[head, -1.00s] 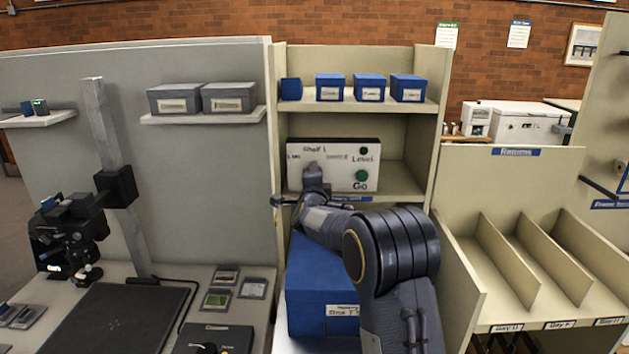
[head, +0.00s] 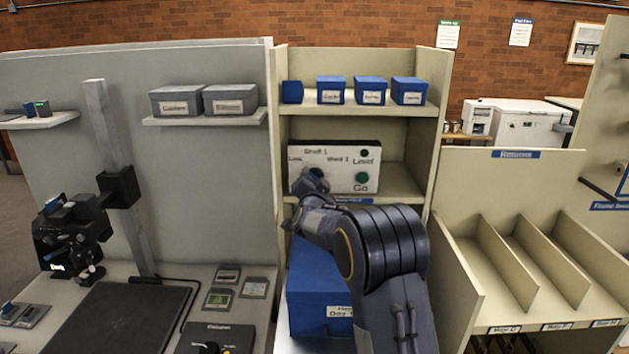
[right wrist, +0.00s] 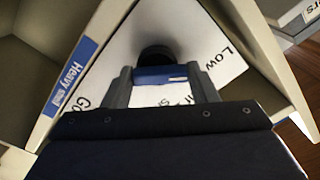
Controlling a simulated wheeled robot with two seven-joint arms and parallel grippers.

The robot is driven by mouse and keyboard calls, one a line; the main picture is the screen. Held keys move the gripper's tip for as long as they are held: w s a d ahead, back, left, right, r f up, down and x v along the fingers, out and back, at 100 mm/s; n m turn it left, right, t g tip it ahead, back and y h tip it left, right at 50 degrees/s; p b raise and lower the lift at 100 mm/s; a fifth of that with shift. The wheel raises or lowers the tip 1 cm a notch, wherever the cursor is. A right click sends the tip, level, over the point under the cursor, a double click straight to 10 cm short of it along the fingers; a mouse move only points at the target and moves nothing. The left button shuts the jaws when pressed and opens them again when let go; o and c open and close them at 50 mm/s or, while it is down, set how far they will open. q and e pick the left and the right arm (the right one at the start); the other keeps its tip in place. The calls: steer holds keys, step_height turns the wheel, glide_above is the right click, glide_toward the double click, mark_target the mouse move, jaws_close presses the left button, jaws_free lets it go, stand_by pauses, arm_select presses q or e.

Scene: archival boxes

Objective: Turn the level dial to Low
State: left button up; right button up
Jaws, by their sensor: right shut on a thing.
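A white control panel (head: 340,158) stands on the middle shelf of the beige shelf unit. It carries a green Go button (head: 361,178) and a smaller green round mark near the word Level. My right gripper (head: 316,182) is at the panel's lower left and covers the dial in the head view. In the right wrist view its fingers (right wrist: 162,85) are shut on the level dial (right wrist: 160,75), a blue knob with a short white mark and a black round part behind. The word Low shows to the right of the dial there. My left gripper is not in view.
Blue boxes (head: 370,90) stand on the shelf above the panel. A large blue box (head: 318,285) is below, beside my right arm. Beige dividers (head: 510,255) are at the right; a stand with a black board (head: 115,318) is at the left.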

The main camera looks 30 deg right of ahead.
steer(key=shift+f+n, duration=0.1)
steer(key=shift+n, duration=0.3)
steer(key=o, duration=1)
steer(key=b+v, duration=0.1)
steer(key=v, duration=0.7)
steer(key=shift+w+b, duration=0.1)
steer(key=shift+b, duration=0.3)
